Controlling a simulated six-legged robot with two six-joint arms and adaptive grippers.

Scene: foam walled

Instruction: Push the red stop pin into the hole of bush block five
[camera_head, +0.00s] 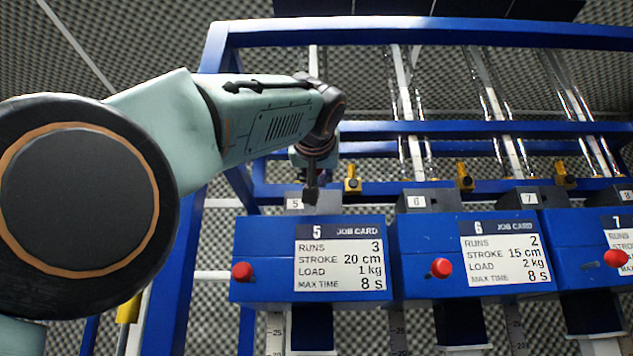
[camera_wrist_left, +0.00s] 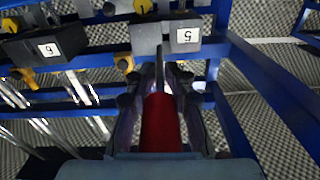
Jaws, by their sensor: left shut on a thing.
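My left gripper (camera_head: 312,182) is behind and above the job card box marked 5. In the left wrist view my left gripper (camera_wrist_left: 160,100) is shut on the red stop pin (camera_wrist_left: 160,125), with a finger on each side of its red body. The pin's thin grey shank (camera_wrist_left: 160,72) points toward bush block five (camera_wrist_left: 190,38), a grey block with a white 5 label. The tip overlaps the block's edge in this view; I cannot tell whether it touches or enters the hole. In the head view bush block five (camera_head: 295,203) is partly hidden by my gripper. My right gripper is not in view.
Blue job card boxes 5 (camera_head: 262,250), 6 (camera_head: 425,260) and 7 (camera_head: 580,235) stand in front, each with a red knob. Bush block six (camera_head: 415,200) is to the right. Yellow clamps (camera_head: 352,180), clear rods and blue frame bars (camera_head: 430,33) crowd the space behind.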

